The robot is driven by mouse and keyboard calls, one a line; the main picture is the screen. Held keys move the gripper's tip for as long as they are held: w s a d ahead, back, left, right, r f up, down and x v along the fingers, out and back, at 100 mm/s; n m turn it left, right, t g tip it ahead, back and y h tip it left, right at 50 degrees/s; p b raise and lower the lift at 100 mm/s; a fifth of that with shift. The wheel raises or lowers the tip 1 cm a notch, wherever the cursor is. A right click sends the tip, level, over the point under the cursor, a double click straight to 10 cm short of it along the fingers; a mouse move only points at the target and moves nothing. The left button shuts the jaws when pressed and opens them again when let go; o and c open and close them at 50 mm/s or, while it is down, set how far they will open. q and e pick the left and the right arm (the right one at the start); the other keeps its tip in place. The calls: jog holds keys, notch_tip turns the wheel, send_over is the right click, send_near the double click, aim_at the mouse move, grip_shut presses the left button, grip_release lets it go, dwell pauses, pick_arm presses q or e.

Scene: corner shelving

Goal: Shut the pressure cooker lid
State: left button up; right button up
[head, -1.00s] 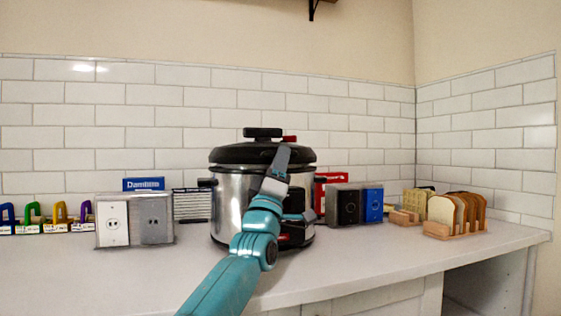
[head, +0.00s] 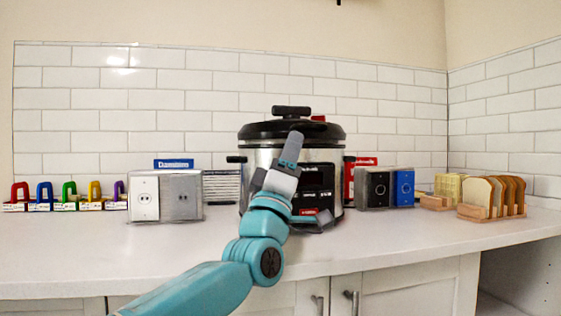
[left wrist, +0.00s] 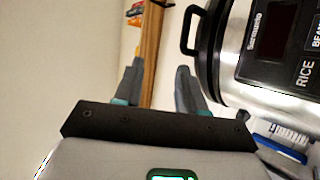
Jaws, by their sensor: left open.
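The pressure cooker (head: 262,160) is a steel pot with a dark front panel, standing on the counter. Its black lid (head: 262,132) lies over the pot and looks roughly level, with a dark handle (head: 291,112) on top. I cannot tell whether it is locked. My left gripper (head: 308,178) is open in front of the cooker, one finger overlapping the lid's front and the other low beside the panel. No grasp shows. In the left wrist view the fingers (left wrist: 158,85) are apart, with the cooker's steel side (left wrist: 238,85) at the upper right. My right gripper is out of view.
Outlet plates (head: 144,198) stand left of the cooker, with several coloured padlocks (head: 70,193) farther left. Black and blue plates (head: 403,186) and bread slices in a wooden rack (head: 480,196) stand right. The front of the white counter (head: 400,238) is clear.

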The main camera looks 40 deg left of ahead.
pick_arm(q)
jog(key=shift+s+d, duration=0.25)
jog(key=shift+s, duration=0.9)
jog(key=shift+s+d, duration=0.25)
jog(key=shift+s, duration=0.85)
